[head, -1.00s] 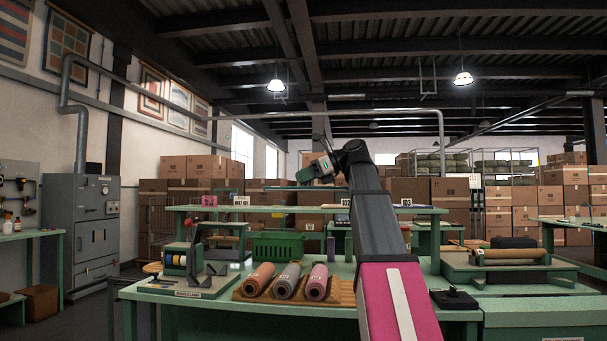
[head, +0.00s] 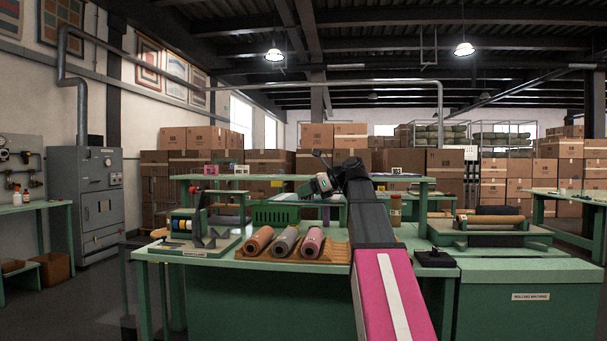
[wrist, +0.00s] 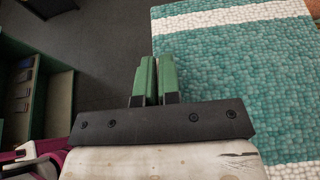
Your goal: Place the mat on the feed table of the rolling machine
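The mat (wrist: 240,70) is teal with white stripes and a looped pile. It fills the right of the wrist view, above the floor, its left edge at the fingers. In the head view I cannot pick it out clearly. My gripper (wrist: 158,80) has its green fingers almost together and appears shut on the mat's edge; the pinch itself is hidden. In the head view my gripper (head: 318,186) is in front of the shelf. The rolling machine (head: 490,234), with a wooden roller, stands at right. A green flat-topped cabinet (head: 530,272) labelled ROLLING MACHINE is in front of it.
The green bench holds a rack with several rolls (head: 285,240), a tool stand (head: 190,230), a green crate (head: 275,213) and a black block (head: 434,258). A raised shelf (head: 310,178) runs behind. The cabinet top before the machine looks clear.

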